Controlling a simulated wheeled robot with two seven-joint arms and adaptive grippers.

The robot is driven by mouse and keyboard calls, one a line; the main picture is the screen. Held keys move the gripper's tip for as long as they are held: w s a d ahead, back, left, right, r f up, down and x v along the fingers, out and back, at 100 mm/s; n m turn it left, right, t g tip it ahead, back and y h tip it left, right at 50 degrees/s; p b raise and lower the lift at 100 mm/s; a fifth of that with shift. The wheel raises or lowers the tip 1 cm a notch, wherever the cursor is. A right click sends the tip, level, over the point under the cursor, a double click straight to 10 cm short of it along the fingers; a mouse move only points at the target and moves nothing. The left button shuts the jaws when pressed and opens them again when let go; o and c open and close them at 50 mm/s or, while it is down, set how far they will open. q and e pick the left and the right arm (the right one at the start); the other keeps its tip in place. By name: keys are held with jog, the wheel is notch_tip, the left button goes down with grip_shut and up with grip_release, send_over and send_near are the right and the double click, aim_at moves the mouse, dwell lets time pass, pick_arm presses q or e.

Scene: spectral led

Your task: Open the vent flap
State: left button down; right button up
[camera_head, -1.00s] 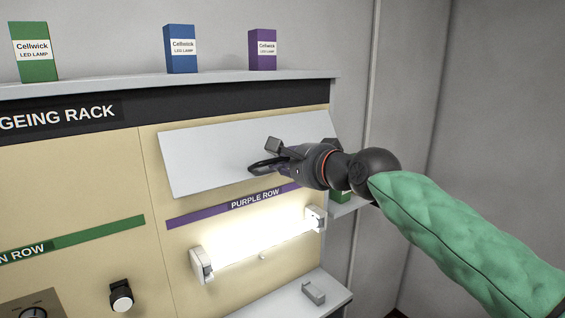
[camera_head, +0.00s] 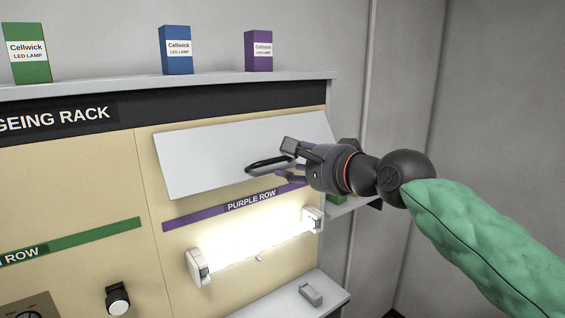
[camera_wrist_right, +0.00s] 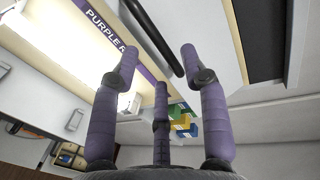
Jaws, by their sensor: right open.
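The vent flap (camera_head: 205,160) is the pale grey panel above the purple row label (camera_head: 250,200). I cannot tell how far it stands out from the rack. Its black bar handle (camera_head: 262,164) is near its lower middle. My right gripper (camera_head: 288,160) is open at the right end of the handle, with the arm coming from the right. In the right wrist view, the handle (camera_wrist_right: 155,38) runs diagonally between the spread purple fingers (camera_wrist_right: 160,60), with the flap (camera_wrist_right: 205,40) behind. I cannot tell whether any finger touches it. My left gripper is out of view.
A lit lamp tube (camera_head: 255,238) glows just below the flap. A top shelf (camera_head: 215,77) holds a green box (camera_head: 27,55), a blue box (camera_head: 178,50) and a purple box (camera_head: 258,50). A small grey block (camera_head: 310,294) lies on the lower ledge (camera_head: 275,307).

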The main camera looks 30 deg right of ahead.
jog(key=a+v, duration=0.1)
jog(key=v, duration=0.5)
jog(key=shift+s+d, duration=0.4)
jog(key=shift+d, duration=0.1)
